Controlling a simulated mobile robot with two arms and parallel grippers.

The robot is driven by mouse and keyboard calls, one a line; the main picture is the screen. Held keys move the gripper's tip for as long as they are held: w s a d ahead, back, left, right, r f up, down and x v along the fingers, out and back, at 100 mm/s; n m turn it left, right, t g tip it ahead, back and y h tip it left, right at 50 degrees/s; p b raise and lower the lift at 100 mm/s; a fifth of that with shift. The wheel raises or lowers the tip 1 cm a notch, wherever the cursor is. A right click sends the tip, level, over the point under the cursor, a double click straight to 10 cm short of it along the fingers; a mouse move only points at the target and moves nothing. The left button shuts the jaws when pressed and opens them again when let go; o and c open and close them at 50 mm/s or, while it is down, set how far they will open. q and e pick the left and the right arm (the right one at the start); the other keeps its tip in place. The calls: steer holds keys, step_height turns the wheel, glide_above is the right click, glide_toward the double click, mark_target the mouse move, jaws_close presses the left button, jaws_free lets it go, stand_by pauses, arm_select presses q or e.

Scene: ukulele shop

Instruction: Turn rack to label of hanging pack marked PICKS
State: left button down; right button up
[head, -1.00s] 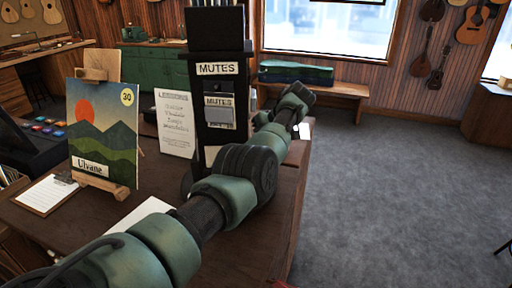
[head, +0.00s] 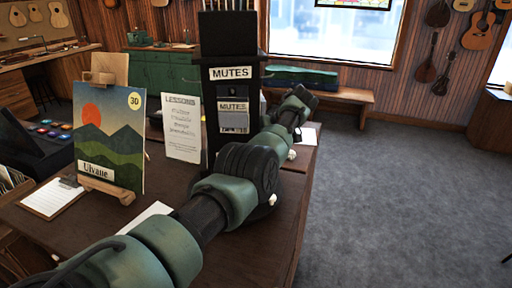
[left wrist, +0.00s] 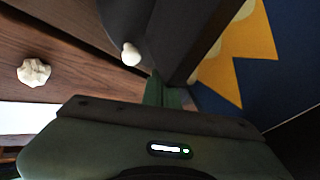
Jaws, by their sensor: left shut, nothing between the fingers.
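The rack (head: 230,100) is a tall black tower standing on the wooden counter. Its facing side bears a label marked MUTES (head: 231,73), and a hanging pack (head: 233,116) also marked MUTES is below it. No PICKS label shows. In the left wrist view my left gripper (left wrist: 160,92) is shut and empty, beside a black part and a dark blue panel with a yellow star-like shape (left wrist: 240,60). I cannot tell whether it touches them. My right gripper is out of view.
Left of the rack stand a white LESSONS sheet (head: 183,128) and a mountain picture (head: 110,140) on an easel. A clipboard (head: 50,197) lies in front. A whitish lump (left wrist: 33,72) lies on the wood. Open floor (head: 400,190) is to the right.

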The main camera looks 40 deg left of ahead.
arm_select(q)
steer(key=shift+r, duration=0.1)
steer(key=shift+w+d+r+b, duration=0.1)
steer(key=shift+d+r+b, duration=0.15)
steer(key=shift+d+b, duration=0.05)
steer(key=v, duration=0.6)
steer(key=shift+d+r+b, duration=0.25)
steer(key=shift+r+b, duration=0.1)
steer(key=shift+b, duration=0.1)
